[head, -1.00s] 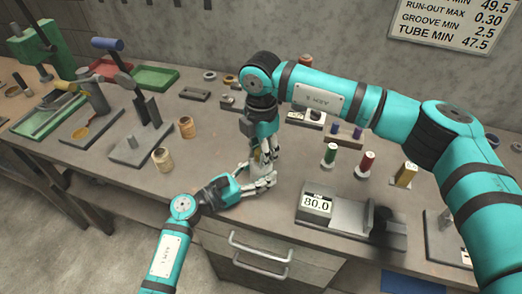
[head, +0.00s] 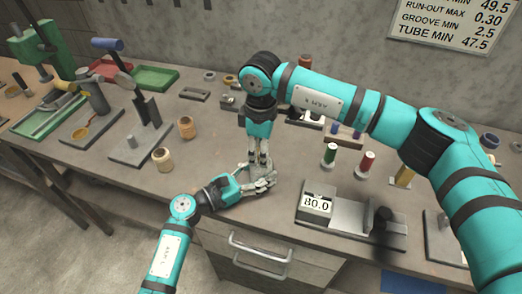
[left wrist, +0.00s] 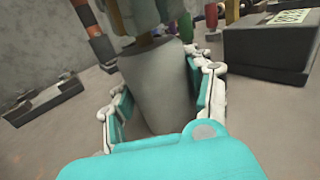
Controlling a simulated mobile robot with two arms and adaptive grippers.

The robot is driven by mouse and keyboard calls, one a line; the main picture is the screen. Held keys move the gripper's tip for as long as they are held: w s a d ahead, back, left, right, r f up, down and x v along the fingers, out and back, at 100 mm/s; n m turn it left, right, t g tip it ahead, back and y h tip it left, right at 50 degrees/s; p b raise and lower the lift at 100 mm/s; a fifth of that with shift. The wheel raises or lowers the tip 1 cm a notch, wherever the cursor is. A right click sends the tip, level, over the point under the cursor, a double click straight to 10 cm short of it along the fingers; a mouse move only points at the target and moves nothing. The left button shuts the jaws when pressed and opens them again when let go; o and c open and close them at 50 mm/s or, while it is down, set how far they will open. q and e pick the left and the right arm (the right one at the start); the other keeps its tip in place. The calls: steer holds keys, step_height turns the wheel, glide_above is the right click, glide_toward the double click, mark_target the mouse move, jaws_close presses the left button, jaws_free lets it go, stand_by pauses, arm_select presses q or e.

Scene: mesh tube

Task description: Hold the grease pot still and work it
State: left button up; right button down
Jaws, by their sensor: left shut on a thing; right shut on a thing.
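The grease pot (left wrist: 155,85) is a grey, tapered cup standing upright on the bench in the left wrist view. My left gripper (head: 264,180) has its fingers on either side of it and is shut on it. In the head view the pot is mostly hidden by both grippers. My right gripper (head: 260,158) points straight down just above the pot. It is shut on a yellow-brown piece (left wrist: 152,39) at the pot's top, mostly hidden by its fingers. I cannot tell how far that piece reaches into the pot.
A gauge reading 80.0 (head: 317,203) stands to the right. Green (head: 330,154) and red (head: 366,162) spools stand behind it. Two tan spools (head: 162,159) and a grey stand (head: 139,146) are to the left. Bare bench lies between the spools and my grippers.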

steer(key=shift+a+r+m, duration=0.15)
steer(key=shift+a+m, duration=0.3)
steer(key=shift+m, duration=0.15)
steer(key=shift+w+d+m, duration=0.1)
steer(key=shift+d+m, duration=0.25)
steer(key=shift+m, duration=0.05)
steer(key=c, duration=0.9)
jaws_free()
steer(key=shift+d, duration=0.1)
steer(key=shift+c, duration=0.2)
